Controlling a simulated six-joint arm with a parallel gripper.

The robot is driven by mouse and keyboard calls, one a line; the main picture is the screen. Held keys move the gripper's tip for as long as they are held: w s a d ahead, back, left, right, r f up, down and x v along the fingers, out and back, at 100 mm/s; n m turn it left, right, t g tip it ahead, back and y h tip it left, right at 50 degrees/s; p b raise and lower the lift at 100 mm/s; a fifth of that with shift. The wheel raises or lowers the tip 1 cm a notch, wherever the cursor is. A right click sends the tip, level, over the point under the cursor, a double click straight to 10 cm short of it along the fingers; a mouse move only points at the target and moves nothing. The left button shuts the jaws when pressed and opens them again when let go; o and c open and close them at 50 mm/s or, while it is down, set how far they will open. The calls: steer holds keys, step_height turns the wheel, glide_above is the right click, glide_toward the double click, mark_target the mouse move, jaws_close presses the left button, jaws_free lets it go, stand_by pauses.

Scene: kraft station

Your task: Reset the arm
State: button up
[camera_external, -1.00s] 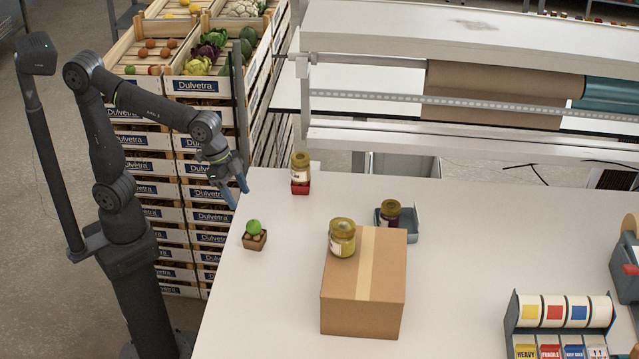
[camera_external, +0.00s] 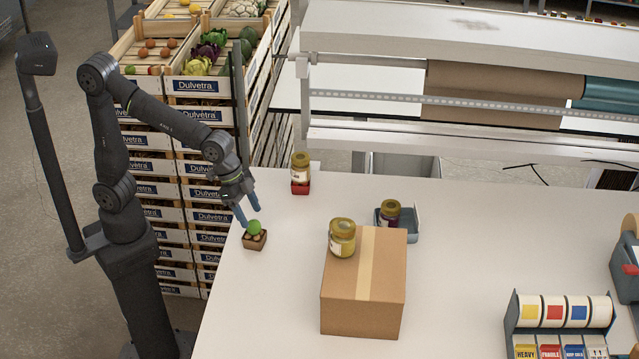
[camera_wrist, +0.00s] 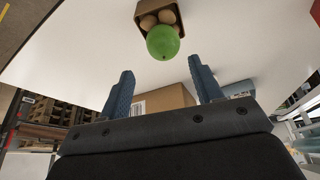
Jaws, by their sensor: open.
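My gripper (camera_external: 248,213) is open and empty. It hangs over the left edge region of the white table (camera_external: 285,285), just above and behind a small brown box (camera_external: 255,240) with a green ball-like thing (camera_external: 254,227) on top. In the wrist view, the gripper's two blue fingers (camera_wrist: 160,92) stand apart with nothing between them. The green thing (camera_wrist: 163,42) and its brown box (camera_wrist: 150,10), with brown round items in it, lie beyond the fingertips, apart from them.
A cardboard box (camera_external: 340,300) carries a jar (camera_external: 342,238). Another jar (camera_external: 390,212) stands in a blue-grey tray (camera_external: 412,222). A third jar (camera_external: 300,167) stands on a red block (camera_external: 300,188). Stacked produce crates (camera_external: 195,86) rise behind my arm. A label dispenser (camera_external: 560,325) is front right.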

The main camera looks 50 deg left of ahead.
steer(key=s+r, duration=0.7)
steer(key=s, duration=0.4)
steer(key=w+d+f, duration=0.3)
steer(key=w, duration=0.6)
steer(key=w+d+f, duration=0.2)
steer(key=w+d, duration=0.2)
steer(key=w, duration=0.5)
steer(key=w+a+f, duration=0.1)
steer(key=w+f, duration=0.1)
steer(key=w, duration=0.2)
steer(key=w+a+f, duration=0.1)
steer(key=w+f, duration=0.2)
steer(key=w, duration=0.1)
steer(key=w+a+f, duration=0.1)
steer(key=w+f, duration=0.1)
steer(key=w, duration=0.2)
steer(key=shift+f, duration=0.3)
steer(key=s+r, duration=0.5)
steer(key=s, duration=0.4)
steer(key=s+d+r, duration=0.1)
steer(key=s+r, duration=0.3)
steer(key=s, duration=0.6)
steer(key=shift+s+d+r, duration=0.2)
steer(key=shift+r, duration=0.15)
